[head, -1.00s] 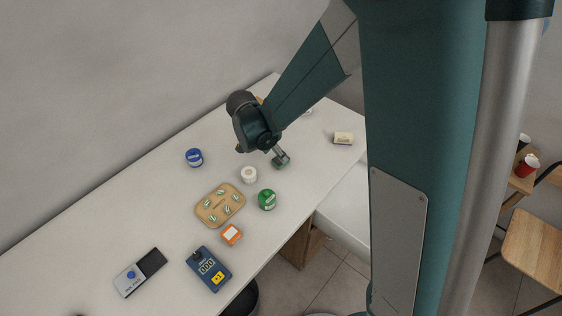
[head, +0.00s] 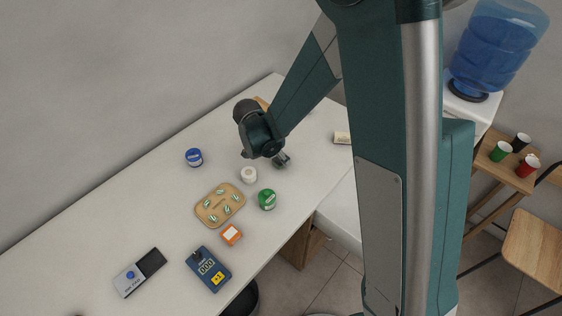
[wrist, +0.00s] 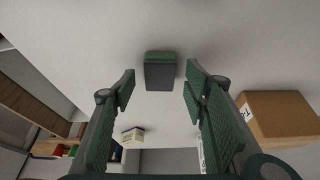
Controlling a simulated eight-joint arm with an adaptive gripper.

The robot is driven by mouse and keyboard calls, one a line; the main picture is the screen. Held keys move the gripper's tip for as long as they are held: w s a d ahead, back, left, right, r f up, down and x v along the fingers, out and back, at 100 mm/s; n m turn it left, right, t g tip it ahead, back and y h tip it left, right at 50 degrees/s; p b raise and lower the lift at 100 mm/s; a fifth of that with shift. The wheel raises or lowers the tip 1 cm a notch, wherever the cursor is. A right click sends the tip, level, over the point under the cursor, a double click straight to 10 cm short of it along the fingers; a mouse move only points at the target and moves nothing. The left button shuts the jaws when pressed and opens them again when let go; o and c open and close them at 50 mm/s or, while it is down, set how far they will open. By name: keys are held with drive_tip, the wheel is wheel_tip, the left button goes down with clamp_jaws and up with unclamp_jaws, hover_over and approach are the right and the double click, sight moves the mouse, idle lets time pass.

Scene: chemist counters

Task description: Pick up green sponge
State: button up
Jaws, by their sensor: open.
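The green sponge (wrist: 160,70) shows in the wrist view as a small block with a green strip along one side and a dark grey face. It lies on the white counter, ahead of my gripper and between the lines of its two fingers. My gripper (wrist: 160,82) is open and empty, its green-padded fingers spread wide on either side, apart from the sponge. In the head view my gripper (head: 281,159) is low over the counter's middle, just beyond the white round container; I cannot make out the sponge clearly there.
On the white counter (head: 110,220) are a white container (head: 249,175), green jar (head: 267,199), blue jar (head: 194,157), tan tray (head: 220,205), orange box (head: 231,234), blue meter (head: 209,269) and scale (head: 140,272). A cardboard box (wrist: 280,115) and a pale block (wrist: 132,136) also lie there.

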drive_tip(key=shift+w+d+f, duration=0.15)
drive_tip(key=shift+d+f, duration=0.05)
drive_tip(key=shift+f, duration=0.4)
drive_tip(key=c, duration=0.9)
